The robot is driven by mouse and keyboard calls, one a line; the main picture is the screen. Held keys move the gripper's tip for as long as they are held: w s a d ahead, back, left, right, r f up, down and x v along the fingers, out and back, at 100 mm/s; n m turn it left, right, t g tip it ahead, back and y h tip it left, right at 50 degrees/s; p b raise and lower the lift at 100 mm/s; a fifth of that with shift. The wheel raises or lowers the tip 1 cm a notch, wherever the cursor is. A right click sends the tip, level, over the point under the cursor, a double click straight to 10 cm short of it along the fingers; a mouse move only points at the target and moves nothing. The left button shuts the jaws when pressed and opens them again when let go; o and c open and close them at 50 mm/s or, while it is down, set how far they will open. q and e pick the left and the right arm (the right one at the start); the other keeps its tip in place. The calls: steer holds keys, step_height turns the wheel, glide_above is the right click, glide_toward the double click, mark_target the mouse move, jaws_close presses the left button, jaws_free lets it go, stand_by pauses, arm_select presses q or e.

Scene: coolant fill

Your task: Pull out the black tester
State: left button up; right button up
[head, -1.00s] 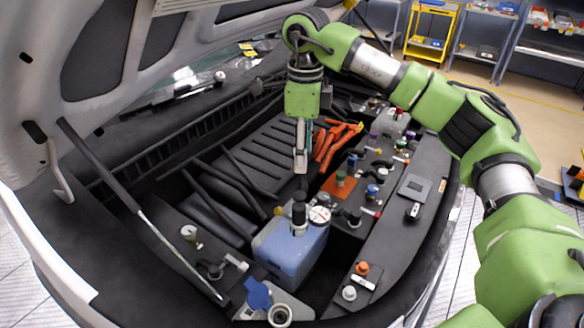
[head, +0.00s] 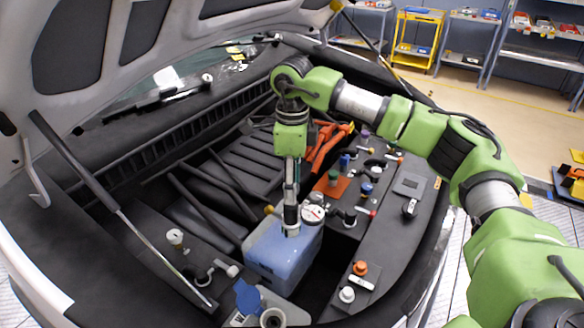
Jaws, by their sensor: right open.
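The black tester stands upright in the top of the translucent blue tank (head: 280,262). Its round white dial (head: 313,213) shows just right of my gripper, and its dark body is largely hidden behind the fingers. My right gripper (head: 291,222) points straight down over the tank's top, at the tester's place. Its jaws are open around or right beside the tester; I cannot tell which. My left gripper is not in view.
A blue cap (head: 247,296) and an open filler neck (head: 272,318) are in front of the tank. Orange cables (head: 325,145) lie behind. Several small fittings and an orange cap (head: 360,268) are at the right. The raised hood is above left.

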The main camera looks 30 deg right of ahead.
mark_target(292, 210)
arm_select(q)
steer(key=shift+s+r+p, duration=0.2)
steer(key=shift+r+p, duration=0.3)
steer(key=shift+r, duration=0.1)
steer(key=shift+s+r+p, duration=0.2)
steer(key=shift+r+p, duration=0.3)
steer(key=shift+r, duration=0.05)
arm_select(e)
step_height(292, 210, down, 9)
steer(key=shift+f, duration=0.1)
steer(key=shift+c, duration=0.5)
jaws_close()
steer(key=c, duration=0.6)
jaws_free()
steer(key=shift+c, duration=1.4)
steer(key=shift+n+b, duration=0.35)
steer(key=shift+n, duration=0.25)
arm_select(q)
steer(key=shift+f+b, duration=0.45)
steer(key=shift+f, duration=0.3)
arm_select(e)
steer(key=shift+w+n, duration=0.1)
steer(key=shift+n, duration=0.9)
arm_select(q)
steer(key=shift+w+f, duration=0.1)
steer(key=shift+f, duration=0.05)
